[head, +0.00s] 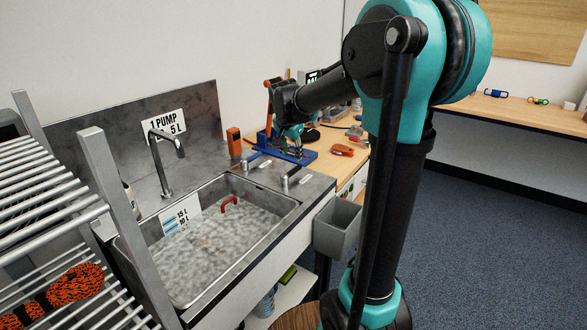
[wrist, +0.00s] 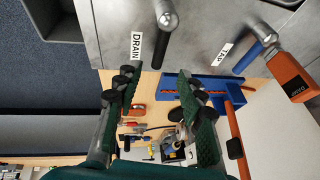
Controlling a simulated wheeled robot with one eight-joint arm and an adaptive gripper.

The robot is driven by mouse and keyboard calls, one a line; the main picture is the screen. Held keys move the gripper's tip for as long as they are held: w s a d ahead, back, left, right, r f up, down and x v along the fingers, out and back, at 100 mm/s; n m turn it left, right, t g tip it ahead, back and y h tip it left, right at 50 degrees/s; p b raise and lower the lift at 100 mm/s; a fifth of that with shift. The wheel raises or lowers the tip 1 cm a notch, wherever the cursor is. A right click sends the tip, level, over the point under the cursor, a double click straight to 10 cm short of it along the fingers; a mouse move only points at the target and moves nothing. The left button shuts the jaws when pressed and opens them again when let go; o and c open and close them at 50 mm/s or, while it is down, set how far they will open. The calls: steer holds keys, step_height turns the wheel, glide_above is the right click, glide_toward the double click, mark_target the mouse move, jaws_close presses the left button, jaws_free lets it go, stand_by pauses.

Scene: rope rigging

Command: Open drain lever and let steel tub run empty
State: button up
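The steel tub (head: 292,212) holds rippling water (head: 215,245), and a red handle (head: 229,204) shows in it. A litre scale (head: 181,221) marked 15 L and 10 L stands on its back wall. The drain lever (head: 288,179) is on the counter at the tub's right end. In the wrist view the drain lever (wrist: 165,38) has a dark handle and a DRAIN label (wrist: 135,46) beside it. My gripper (wrist: 160,82) is open and empty, its fingers apart with the lever beyond the tips, not between them. In the head view my gripper (head: 291,146) is above the counter's far end.
The tap lever (wrist: 254,55) with its TAP label (wrist: 224,50) and an orange block (wrist: 289,75) stand close by. A blue rack (head: 285,147) is on the wooden bench behind. A grey bin (head: 338,228) hangs at the counter front. A wire shelf (head: 45,200) stands at left.

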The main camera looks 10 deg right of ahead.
mark_target(294, 169)
steer(key=x, duration=0.9)
steer(key=shift+w+f, duration=0.15)
steer(key=shift+f, duration=0.15)
jaws_close()
